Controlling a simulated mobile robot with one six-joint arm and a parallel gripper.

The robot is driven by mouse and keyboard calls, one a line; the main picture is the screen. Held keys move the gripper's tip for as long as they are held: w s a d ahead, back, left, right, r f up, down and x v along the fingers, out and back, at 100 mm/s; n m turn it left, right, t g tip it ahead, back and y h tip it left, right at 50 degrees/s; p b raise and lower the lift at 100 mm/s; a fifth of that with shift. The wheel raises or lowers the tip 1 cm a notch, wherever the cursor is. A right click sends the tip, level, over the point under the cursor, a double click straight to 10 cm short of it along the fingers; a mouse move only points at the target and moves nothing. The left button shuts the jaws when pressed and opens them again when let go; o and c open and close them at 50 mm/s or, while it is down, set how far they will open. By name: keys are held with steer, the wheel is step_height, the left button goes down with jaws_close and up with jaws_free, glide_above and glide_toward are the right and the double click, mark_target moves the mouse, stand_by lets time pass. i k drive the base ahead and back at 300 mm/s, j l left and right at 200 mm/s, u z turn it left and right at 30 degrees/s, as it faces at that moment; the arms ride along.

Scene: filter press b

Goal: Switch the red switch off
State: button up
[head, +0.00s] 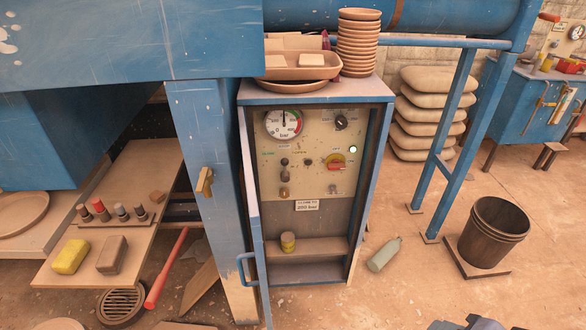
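The red switch (336,165) is a red rotary handle on a yellow plate. It sits at the right of the beige control panel (270,175) inside the open blue cabinet (372,150). The red handle appears to lie roughly horizontal; its label is too small to read. No gripper fingers show, so I cannot see my gripper relative to the switch.
A pressure gauge (284,124), a black knob (341,122) and small levers (284,175) share the panel. The cabinet door (250,200) stands open at the left. Stacked bowls (358,45) top the cabinet.

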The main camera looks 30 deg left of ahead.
mark_target(335, 164)
steer(key=i+j, duration=0.15)
steer(key=i, duration=0.25)
steer(key=i+j, duration=0.15)
steer(key=i, duration=0.25)
